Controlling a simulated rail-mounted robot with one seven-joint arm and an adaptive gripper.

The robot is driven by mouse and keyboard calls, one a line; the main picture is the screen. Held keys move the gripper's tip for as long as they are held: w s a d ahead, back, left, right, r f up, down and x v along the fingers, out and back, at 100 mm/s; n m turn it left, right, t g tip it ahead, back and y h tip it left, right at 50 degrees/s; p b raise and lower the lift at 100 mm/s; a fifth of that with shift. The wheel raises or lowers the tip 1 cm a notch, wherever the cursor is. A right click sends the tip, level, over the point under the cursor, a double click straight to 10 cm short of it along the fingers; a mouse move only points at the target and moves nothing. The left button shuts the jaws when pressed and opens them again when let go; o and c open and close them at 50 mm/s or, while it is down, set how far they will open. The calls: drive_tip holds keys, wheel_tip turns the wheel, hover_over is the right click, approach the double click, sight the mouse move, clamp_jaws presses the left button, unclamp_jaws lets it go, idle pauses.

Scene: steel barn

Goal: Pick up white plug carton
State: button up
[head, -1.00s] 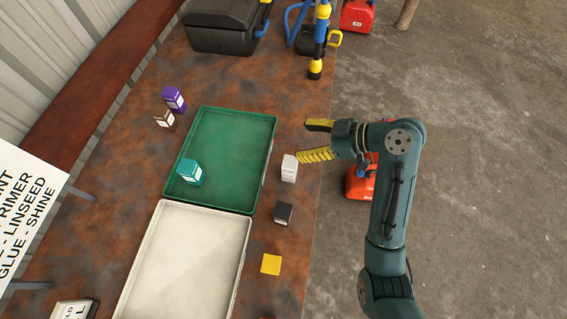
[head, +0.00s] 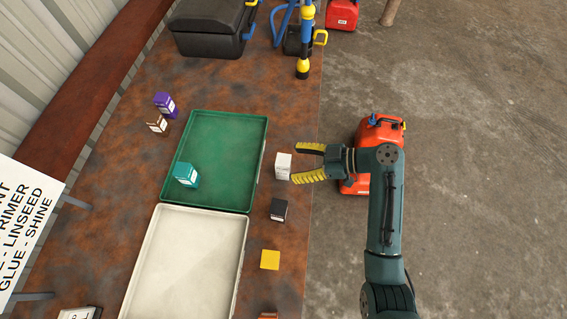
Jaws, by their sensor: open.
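The white plug carton (head: 283,167) stands upright on the rusty bench, just right of the green tray (head: 251,160). My gripper (head: 295,163) is open, with its yellow fingers pointing left at the carton. The fingertips are close to the carton's right side, one toward its far side and one toward its near side. I cannot tell from this view whether they touch it or how high they are above the bench. Nothing is held.
A black carton (head: 278,209) and a yellow square (head: 270,260) are nearer on the bench. A teal carton (head: 186,175) is in the green tray; the cream tray (head: 239,262) is empty. Purple (head: 165,104) and brown (head: 157,125) cartons stand left. A red can (head: 378,135) is behind my wrist.

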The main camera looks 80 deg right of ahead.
sight(283, 164)
drive_tip(key=x, duration=0.4)
drive_tip(key=shift+w+a, duration=0.1)
drive_tip(key=shift+w, duration=0.1)
drive_tip(key=shift+c, duration=0.2)
drive_tip(key=c, duration=1.3)
